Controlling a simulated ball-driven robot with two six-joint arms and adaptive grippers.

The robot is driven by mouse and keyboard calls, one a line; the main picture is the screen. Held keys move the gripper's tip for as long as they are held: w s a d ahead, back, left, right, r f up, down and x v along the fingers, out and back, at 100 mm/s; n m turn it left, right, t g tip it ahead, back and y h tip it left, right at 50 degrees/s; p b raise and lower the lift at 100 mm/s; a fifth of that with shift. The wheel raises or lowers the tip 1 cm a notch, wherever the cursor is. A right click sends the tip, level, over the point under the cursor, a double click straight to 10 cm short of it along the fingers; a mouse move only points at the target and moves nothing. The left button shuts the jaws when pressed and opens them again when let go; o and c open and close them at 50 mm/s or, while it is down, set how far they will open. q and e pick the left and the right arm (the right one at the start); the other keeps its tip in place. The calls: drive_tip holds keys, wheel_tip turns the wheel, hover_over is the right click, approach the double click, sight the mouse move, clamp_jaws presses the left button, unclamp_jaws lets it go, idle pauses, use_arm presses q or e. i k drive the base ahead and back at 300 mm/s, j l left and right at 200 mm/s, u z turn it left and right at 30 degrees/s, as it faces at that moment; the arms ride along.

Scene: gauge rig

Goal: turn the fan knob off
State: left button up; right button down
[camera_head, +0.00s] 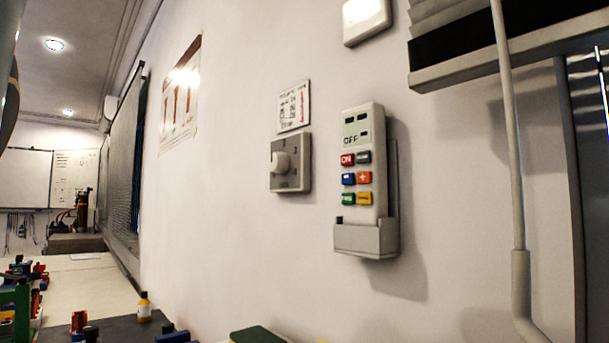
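The plate is mounted on the white wall near the middle of the view, with small marks around the knob. I cannot read which mark the knob points to. A small printed label (294,106) is fixed on the wall just above it. Neither of my grippers shows in this view, and nothing touches the knob.
Right of the knob a remote (362,165) with coloured buttons and "OFF" on its display sits in a wall holder (366,238). A white pipe (512,150) runs down the wall further right. A small yellow bottle (144,307) and coloured parts stand at lower left.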

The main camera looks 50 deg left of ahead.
sight(279, 162)
drive_tip(key=u, duration=1.7)
